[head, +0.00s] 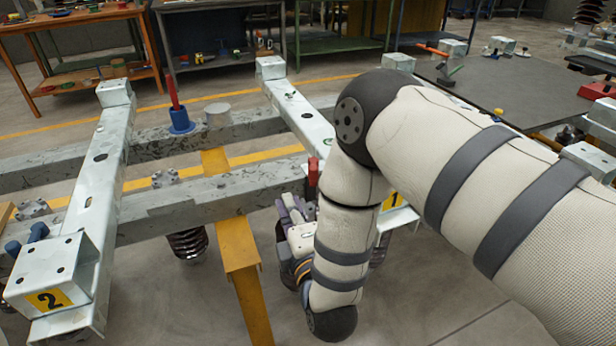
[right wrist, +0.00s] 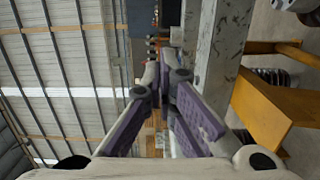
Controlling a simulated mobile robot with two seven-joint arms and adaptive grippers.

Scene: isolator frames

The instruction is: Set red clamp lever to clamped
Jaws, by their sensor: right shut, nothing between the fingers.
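A red upright lever (head: 172,90) stands in a blue round base (head: 180,122) on the far grey beam, left of centre in the head view. A second, smaller red piece (head: 312,171) shows at the right frame member, just above my right gripper and partly hidden by my arm. I cannot tell which one is the clamp lever. My right gripper (head: 284,204) is shut and empty beside the near beam, with its purple-grey fingers pointing up. Its fingers also show in the right wrist view (right wrist: 165,72), where no red lever is clear. My left gripper is not in view.
Grey beams (head: 215,195) cross the frame on a yellow post (head: 240,255). A white bracket marked 2 (head: 50,275) is at the left. A dark table (head: 520,90) with small parts stands right. Workbenches (head: 90,65) line the back. My right arm covers much of the right side.

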